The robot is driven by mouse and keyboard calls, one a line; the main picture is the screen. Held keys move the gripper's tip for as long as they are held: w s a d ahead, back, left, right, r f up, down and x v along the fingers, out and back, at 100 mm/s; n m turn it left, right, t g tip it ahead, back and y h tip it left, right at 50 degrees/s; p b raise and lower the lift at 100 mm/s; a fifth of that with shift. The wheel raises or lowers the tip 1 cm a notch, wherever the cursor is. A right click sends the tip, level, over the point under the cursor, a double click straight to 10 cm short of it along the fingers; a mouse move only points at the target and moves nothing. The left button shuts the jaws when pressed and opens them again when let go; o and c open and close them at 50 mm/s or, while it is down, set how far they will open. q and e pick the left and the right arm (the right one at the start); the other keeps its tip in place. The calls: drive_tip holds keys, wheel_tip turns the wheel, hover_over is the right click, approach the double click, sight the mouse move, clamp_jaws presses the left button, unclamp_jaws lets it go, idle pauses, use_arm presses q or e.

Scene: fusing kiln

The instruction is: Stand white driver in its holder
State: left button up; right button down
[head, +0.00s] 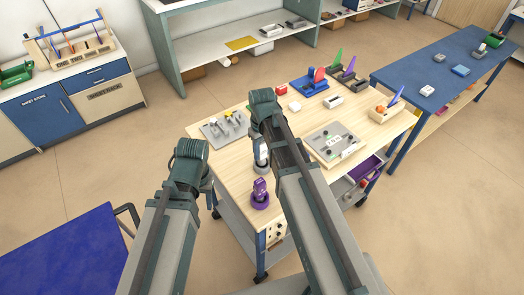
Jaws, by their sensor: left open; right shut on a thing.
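The white driver (261,148) is upright over the front left part of the wooden worktop, just left of my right forearm. My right gripper (261,136) points down there, shut on the driver; its fingertips are mostly hidden by my arm. A dark-based, pale form (261,165) shows right under the driver; I cannot tell whether the driver touches it. A purple driver (260,185) stands in a round purple holder (260,201) nearer the front corner. My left gripper (207,186) is open, off the worktop's left edge, its fingers hard to see.
A grey tray with tools (225,127) lies at the worktop's left back. A grey panel (335,144) and a wooden box (385,112) are at right. A blue rack (311,84) and small blocks stand at the back. A blue table (440,75) is beyond.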

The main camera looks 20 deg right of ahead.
drive_tip(key=shift+f+b, duration=1.1)
drive_tip(key=shift+f, duration=0.05)
drive_tip(key=shift+c, duration=1.8)
unclamp_jaws()
drive_tip(key=shift+r, duration=0.1)
drive_tip(key=shift+r, duration=0.1)
wheel_tip(320, 180, up, 14)
drive_tip(key=p, duration=1.4)
drive_tip(key=shift+f, duration=0.2)
